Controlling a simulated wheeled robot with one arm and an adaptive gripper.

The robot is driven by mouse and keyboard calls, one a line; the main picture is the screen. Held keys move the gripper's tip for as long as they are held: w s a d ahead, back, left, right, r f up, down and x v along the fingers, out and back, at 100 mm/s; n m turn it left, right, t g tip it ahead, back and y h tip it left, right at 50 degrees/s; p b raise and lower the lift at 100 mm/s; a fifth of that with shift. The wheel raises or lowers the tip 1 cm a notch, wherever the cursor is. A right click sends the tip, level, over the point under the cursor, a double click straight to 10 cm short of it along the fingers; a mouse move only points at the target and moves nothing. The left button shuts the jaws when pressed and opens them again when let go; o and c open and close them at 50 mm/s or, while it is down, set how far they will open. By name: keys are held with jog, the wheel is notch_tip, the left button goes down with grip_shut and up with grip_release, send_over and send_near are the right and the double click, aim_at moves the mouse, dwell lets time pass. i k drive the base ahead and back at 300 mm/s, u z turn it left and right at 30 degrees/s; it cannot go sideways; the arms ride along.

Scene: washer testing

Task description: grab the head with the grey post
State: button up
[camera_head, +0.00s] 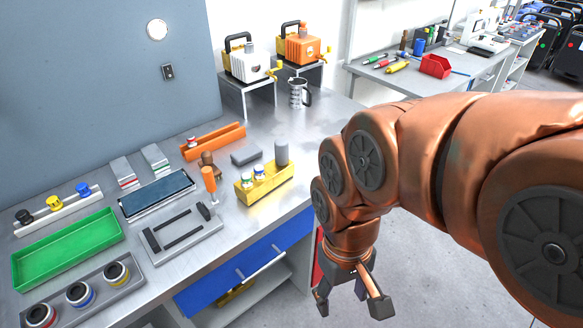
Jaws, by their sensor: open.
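A grey upright post (281,152) stands at the right end of a yellow holder (262,189) on the workbench. Two small round heads with white tops and coloured bands (259,172) sit in the same holder, left of the post. The picture is too small to tell whether the post belongs to a head. My gripper (346,303) is open and empty. It points down beyond the bench's front edge, over the floor, to the right of and nearer than the yellow holder. Nothing hides the holder.
An orange-handled tool (209,182) stands near the holder.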

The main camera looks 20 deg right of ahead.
aim_at(282, 169)
jog(key=u, duration=3.6)
jog(key=k, duration=1.8)
jog(key=z, duration=1.6)
jog(key=i, duration=0.45)
